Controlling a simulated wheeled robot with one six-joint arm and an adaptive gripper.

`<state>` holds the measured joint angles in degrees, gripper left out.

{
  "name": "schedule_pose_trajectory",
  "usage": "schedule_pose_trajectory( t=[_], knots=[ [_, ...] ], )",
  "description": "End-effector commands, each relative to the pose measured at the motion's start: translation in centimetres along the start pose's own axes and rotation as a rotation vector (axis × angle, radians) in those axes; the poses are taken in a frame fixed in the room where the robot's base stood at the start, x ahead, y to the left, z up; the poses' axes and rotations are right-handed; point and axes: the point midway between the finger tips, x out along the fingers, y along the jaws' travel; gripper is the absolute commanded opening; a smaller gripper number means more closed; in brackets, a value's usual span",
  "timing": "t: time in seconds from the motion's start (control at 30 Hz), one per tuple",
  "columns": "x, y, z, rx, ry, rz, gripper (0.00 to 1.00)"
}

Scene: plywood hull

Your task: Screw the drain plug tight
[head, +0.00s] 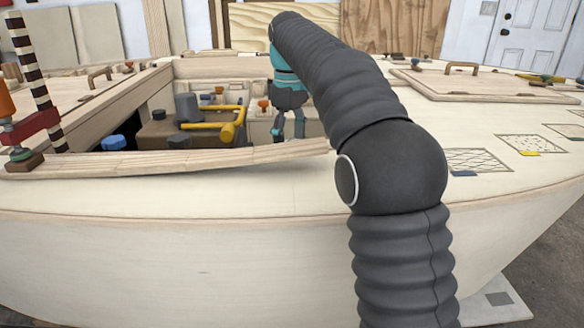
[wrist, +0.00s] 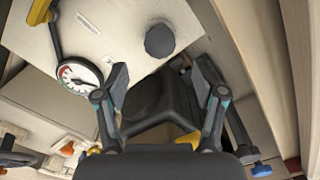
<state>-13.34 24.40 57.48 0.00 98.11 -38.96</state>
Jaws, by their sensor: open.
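My gripper (head: 289,136) hangs fingers-down inside the open cockpit of the plywood hull. In the wrist view its two fingers (wrist: 161,76) are spread apart with nothing held between them. A dark grey round knob (wrist: 159,40) on a pale panel lies beyond the fingertips, apart from them. A blue knob (wrist: 261,169) is at the lower right of that view, and a blue knob (head: 115,142) also shows at the left of the cockpit in the head view. I cannot tell for sure which part is the drain plug.
The cockpit coaming (head: 200,157) runs in front of my gripper. A yellow pipe (head: 208,125) and a grey cylinder (head: 187,108) stand left of it. In the wrist view a round gauge (wrist: 78,77) is near the left finger. A hatch cover (head: 480,85) lies on the right deck.

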Motion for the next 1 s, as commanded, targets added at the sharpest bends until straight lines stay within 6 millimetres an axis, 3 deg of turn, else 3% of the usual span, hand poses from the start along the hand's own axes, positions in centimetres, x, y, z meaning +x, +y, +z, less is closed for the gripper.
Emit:
schedule_pose_trajectory(
  t=[0.1, 0.3, 0.5, 0.8, 1.0],
  knots=[
    [2.5, 0.0, 0.1, 0.001, -0.002, -0.002, 0.70],
    [5.2, 0.0, 0.1, 0.001, -0.002, -0.001, 0.70],
    [6.3, 0.0, 0.1, 0.001, -0.001, 0.000, 0.70],
    [6.4, 0.0, 0.0, 0.001, 0.000, 0.000, 0.70],
    [6.4, 0.0, 0.0, 0.001, 0.000, 0.000, 0.20]
  ],
)
